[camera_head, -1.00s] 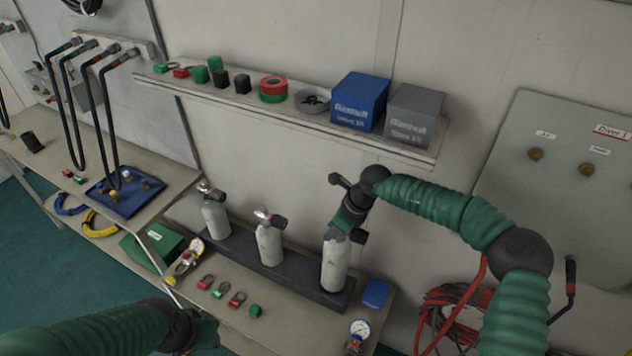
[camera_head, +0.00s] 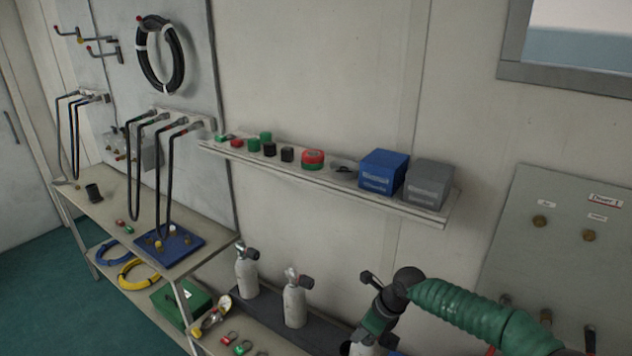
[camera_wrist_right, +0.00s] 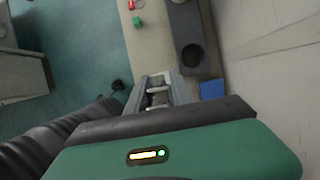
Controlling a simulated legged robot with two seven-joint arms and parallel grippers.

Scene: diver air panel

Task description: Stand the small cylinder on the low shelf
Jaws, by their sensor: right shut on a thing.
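My right gripper (camera_head: 376,332) is shut on the valve end of a small pale grey cylinder (camera_head: 361,349), cut off by the bottom edge of the head view. In the right wrist view the jaws (camera_wrist_right: 160,95) close on a grey metal part; the cylinder's body is hidden there. Two similar cylinders, the left one (camera_head: 246,272) and the middle one (camera_head: 294,304), stand upright in a dark rack (camera_head: 325,331). The rack shows an empty round socket (camera_wrist_right: 192,55) in the wrist view. A lower shelf (camera_head: 106,270) runs under the left bench. My left gripper is out of view.
A wall shelf (camera_head: 330,185) carries small parts, a blue box (camera_head: 383,171) and a grey box (camera_head: 428,184). Hose coils, including a yellow one (camera_head: 138,273), and a green case (camera_head: 181,303) occupy the lower level. A grey panel (camera_head: 560,265) is at right.

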